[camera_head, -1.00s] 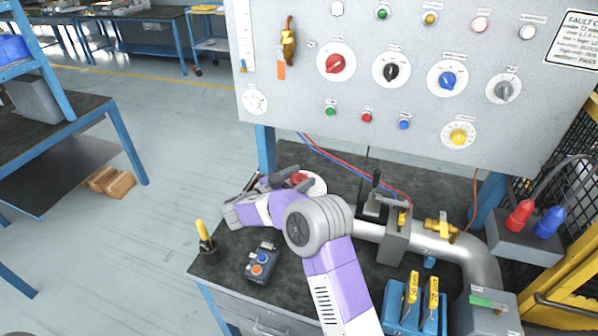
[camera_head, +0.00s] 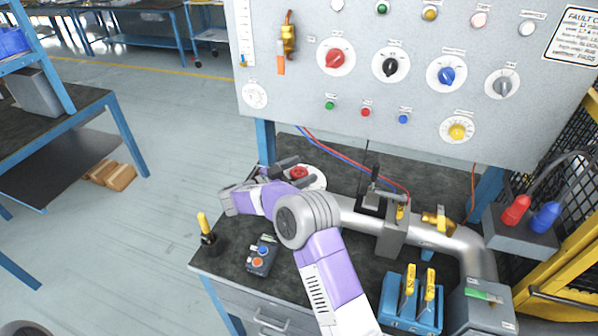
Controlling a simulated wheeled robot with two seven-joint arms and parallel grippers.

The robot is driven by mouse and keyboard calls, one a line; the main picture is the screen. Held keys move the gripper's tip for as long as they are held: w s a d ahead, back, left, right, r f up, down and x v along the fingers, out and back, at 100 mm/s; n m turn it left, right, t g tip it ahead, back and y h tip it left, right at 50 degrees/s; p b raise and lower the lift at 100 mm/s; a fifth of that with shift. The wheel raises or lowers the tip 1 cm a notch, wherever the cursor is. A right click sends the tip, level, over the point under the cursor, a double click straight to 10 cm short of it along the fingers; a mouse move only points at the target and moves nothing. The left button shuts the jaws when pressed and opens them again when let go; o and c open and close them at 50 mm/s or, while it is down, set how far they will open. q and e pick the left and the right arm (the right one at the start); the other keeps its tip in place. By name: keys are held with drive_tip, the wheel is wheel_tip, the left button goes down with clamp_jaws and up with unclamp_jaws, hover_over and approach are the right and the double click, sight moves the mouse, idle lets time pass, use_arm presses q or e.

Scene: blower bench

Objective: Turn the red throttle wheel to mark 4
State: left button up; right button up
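The red throttle wheel (camera_head: 299,172) is a small red hub on a white round dial (camera_head: 318,183) low on the bench, behind my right arm. My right gripper (camera_head: 293,173) is at its left side, with two dark fingers apart, one toward the far side of the wheel and one toward the near side. I see no clear contact. The dial marks are too small and too covered to read. My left gripper is out of view.
A grey pipe (camera_head: 357,219) with a clamp lies right of the wheel. A button box (camera_head: 261,257) and a yellow-handled tool (camera_head: 204,229) stand at the left front. The upright control panel (camera_head: 300,100) rises behind, with a red knob (camera_head: 334,57).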

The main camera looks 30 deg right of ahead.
sight(291, 175)
drive_tip(key=shift+a, duration=0.1)
drive_tip(key=a+p, duration=0.1)
drive_tip(key=a, duration=0.6)
drive_tip(key=shift+s+a, duration=0.15)
drive_tip(key=shift+a, duration=0.05)
idle(0.3)
